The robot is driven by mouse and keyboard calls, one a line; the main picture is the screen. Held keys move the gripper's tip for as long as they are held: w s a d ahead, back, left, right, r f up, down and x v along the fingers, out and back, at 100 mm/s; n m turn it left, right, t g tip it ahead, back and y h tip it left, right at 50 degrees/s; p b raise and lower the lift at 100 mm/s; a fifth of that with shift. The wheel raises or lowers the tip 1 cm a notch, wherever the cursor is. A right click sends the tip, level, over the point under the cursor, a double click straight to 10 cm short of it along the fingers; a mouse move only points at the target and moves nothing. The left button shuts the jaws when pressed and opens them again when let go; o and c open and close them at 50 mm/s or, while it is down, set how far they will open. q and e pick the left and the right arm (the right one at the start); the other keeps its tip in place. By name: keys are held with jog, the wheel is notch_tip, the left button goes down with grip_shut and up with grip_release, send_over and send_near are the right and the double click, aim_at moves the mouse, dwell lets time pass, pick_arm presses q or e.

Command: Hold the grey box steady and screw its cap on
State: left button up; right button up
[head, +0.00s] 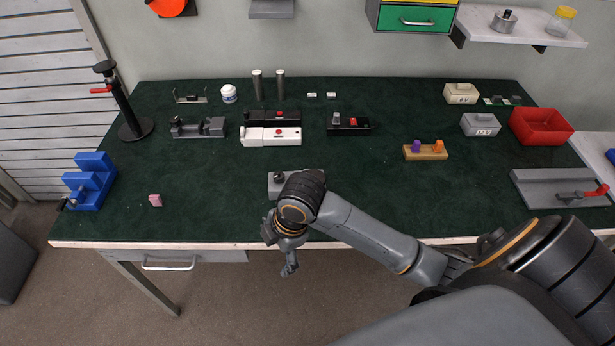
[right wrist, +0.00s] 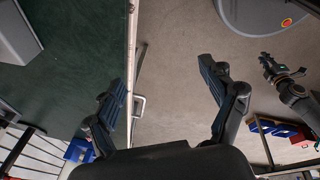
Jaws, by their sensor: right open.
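A grey box (head: 274,191) lies near the front middle of the table, partly hidden behind my right wrist. A small round part shows on its top; I cannot tell whether it is the cap. A grey block, likely this box, shows at the upper left of the right wrist view (right wrist: 14,38). My right gripper (head: 281,262) is open and empty, just off the table's front edge; its spread fingers show in the right wrist view (right wrist: 164,75). My left gripper (right wrist: 284,70) shows small over the floor in the right wrist view, its opening unclear.
Fixtures and black and white housings (head: 271,136) stand along the table's back. A blue stepped block (head: 91,183) is at left, with a pink block (head: 155,200) nearby. A labelled grey box (head: 480,125) and red bin (head: 541,127) are at right. The front left-centre is clear.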

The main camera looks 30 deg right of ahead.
jog(key=w+d+r+n+g+h, duration=0.1)
jog(key=w+d+r+n+h, duration=0.1)
jog(key=w+d+r+n, duration=0.5)
notch_tip(320, 180, up, 10)
jog(key=r+n+g, duration=0.1)
jog(key=n, duration=0.4)
send_over(314, 173)
jog(key=s, duration=0.1)
jog(key=shift+a+f, duration=0.25)
notch_tip(314, 173, down, 9)
jog(key=shift+a+r+p, duration=0.1)
jog(key=shift+r+p, duration=0.05)
jog(key=shift+p, duration=0.5)
jog(key=shift+s+f+p, duration=0.15)
jog(key=shift+f+p, duration=0.25)
jog(key=shift+f, duration=0.05)
notch_tip(314, 173, down, 4)
jog(key=shift+a+f+p, duration=0.15)
jog(key=shift+p, duration=0.45)
